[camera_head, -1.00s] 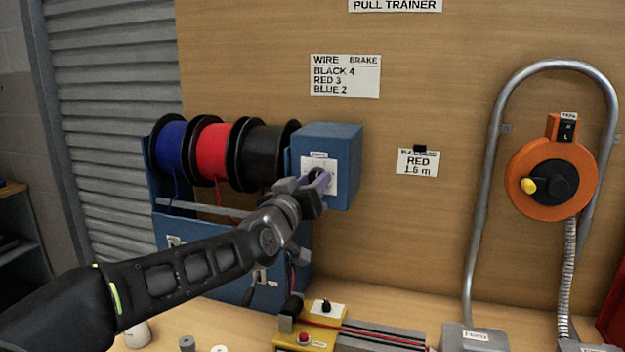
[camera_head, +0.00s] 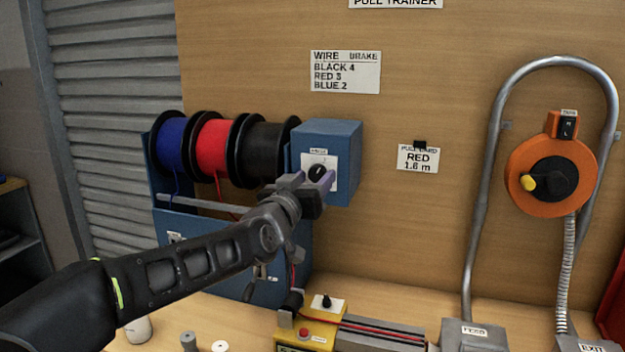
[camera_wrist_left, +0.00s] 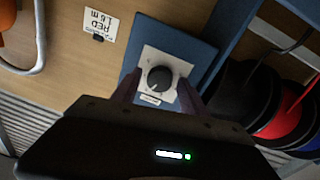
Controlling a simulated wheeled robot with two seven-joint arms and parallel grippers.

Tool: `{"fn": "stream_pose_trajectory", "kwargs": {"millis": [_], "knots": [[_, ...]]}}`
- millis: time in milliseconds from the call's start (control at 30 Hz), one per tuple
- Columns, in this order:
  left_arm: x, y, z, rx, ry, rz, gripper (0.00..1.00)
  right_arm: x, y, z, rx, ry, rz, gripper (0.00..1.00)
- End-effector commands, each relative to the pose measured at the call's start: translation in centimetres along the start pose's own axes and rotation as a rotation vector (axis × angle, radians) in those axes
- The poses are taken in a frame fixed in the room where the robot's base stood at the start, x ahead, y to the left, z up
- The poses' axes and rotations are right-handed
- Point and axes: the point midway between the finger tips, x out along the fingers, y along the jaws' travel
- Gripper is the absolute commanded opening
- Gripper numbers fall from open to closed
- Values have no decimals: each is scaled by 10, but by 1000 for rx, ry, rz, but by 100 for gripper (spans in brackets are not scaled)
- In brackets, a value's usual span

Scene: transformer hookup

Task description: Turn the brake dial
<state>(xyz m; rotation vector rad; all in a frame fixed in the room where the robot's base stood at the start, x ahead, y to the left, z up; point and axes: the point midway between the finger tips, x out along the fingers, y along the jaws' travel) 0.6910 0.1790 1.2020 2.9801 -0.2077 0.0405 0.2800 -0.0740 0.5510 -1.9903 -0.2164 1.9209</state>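The brake dial (camera_head: 317,172) is a black round knob on a white plate, on the front of a blue box (camera_head: 340,150) beside the wire spools. It also shows in the left wrist view (camera_wrist_left: 159,79), with a light pointer mark towards the lower left of that picture. My left gripper (camera_head: 309,183) is just in front of and below the dial. In the wrist view its two fingers (camera_wrist_left: 158,96) stand apart, with the dial showing between and beyond them. No contact with the knob is visible. My right gripper is not in view.
Blue, red and black spools (camera_head: 213,147) stand left of the box. A wall card (camera_head: 345,72) reads black 4, red 3, blue 2; a pull card (camera_head: 418,158) reads red 1.6 m. An orange reel (camera_head: 550,180) and metal conduit stand right. A yellow fixture (camera_head: 310,335) sits below.

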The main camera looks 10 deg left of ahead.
Motion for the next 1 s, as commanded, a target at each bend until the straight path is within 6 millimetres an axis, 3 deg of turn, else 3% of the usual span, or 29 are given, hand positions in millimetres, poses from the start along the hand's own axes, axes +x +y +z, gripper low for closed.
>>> {"fn": "stream_pose_trajectory", "kwargs": {"millis": [367,800,1000], "knots": [[-3,0,-1,-1,3,-1,57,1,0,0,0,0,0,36],[-65,-1,-1,0,4,-1,57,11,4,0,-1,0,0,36],[-78,0,0,-1,1,0,57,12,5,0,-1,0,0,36]]}}
